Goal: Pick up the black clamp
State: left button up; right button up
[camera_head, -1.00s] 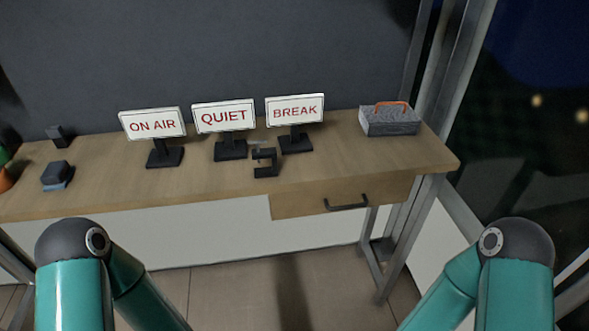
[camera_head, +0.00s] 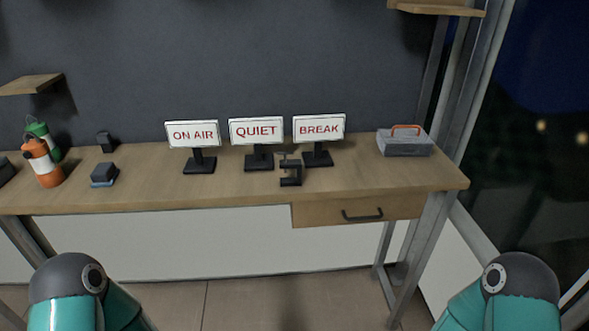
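The black clamp (camera_head: 291,174) stands on the wooden desk (camera_head: 235,190) near its front edge. It is just in front of the gap between the QUIET sign (camera_head: 257,131) and the BREAK sign (camera_head: 319,128). Nothing holds it. My two teal arms show only in part at the lower left and lower right corners, well short of the desk. Neither gripper is in view.
The ON AIR sign (camera_head: 193,135) stands left of the QUIET sign. A grey box with an orange handle (camera_head: 404,142) sits at the right end. A drawer (camera_head: 358,210) lies below the desktop.

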aim_at(285, 164)
jog(key=u, duration=0.05)
jog(key=i, duration=0.55)
jog(key=z, duration=0.15)
jog(key=k, duration=0.5)
jog(key=z, duration=1.35)
jog(key=i, duration=0.1)
jog(key=u, duration=3.3)
jog(key=i, duration=0.55)
jog(key=z, duration=1.9)
jog(key=i, duration=0.15)
jog(key=u, duration=0.1)
